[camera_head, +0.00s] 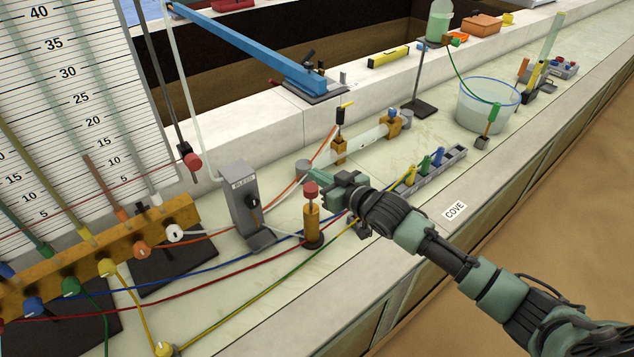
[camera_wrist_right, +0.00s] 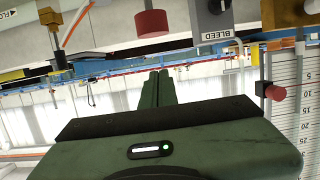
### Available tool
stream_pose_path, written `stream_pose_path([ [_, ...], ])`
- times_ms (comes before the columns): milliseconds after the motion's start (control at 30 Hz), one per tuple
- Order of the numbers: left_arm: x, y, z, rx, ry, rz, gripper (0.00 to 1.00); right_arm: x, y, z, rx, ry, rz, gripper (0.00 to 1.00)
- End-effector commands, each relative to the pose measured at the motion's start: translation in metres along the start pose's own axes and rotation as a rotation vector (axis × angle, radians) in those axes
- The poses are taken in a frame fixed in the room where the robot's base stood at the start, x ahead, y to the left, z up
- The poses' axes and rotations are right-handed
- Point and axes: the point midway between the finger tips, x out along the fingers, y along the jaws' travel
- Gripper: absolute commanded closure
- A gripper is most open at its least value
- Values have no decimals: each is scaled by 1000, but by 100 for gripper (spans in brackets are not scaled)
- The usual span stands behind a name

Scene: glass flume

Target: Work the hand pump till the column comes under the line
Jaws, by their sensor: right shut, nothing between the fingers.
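The hand pump (camera_head: 312,222) looks to be the upright brass cylinder with a red knob (camera_head: 311,188) on the bench. The red knob also shows in the wrist view (camera_wrist_right: 152,22). My right gripper (camera_head: 314,179) is shut and empty. Its fingers, also in the wrist view (camera_wrist_right: 158,88), appear close to the knob in the head view; contact cannot be made out. A white scale board (camera_head: 85,75) carries several tubes with coloured columns. A thin red line crosses the board, with a red marker (camera_head: 190,161) beside it. My left gripper is out of view.
A grey box (camera_head: 243,200) marked BLEED, with a black knob, stands left of the pump. Coloured hoses run from the brass manifold (camera_head: 150,240) across the bench. A glass tube (camera_head: 365,142), a grey rack (camera_head: 432,170) and a clear basin (camera_head: 485,105) stand farther right.

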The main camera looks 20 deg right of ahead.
Motion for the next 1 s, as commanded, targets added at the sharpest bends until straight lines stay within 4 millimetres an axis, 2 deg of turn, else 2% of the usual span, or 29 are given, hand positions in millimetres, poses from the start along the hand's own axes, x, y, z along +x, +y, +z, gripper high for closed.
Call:
stream_pose_path([
  [33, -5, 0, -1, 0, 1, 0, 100, 10, 0, -4, 1, 2, 0, 100],
  [133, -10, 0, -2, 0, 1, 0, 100, 11, -1, 18, 1, -5, 0, 100],
  [300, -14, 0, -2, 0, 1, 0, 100, 15, 0, 33, 0, -1, 0, 100],
  [733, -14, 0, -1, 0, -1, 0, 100, 16, 0, 40, -1, 0, 0, 100],
  [867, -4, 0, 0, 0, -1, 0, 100, 19, 0, 52, 0, -1, 0, 100],
  [1000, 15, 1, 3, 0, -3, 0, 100, 26, 0, 78, 2, -2, 0, 100],
])
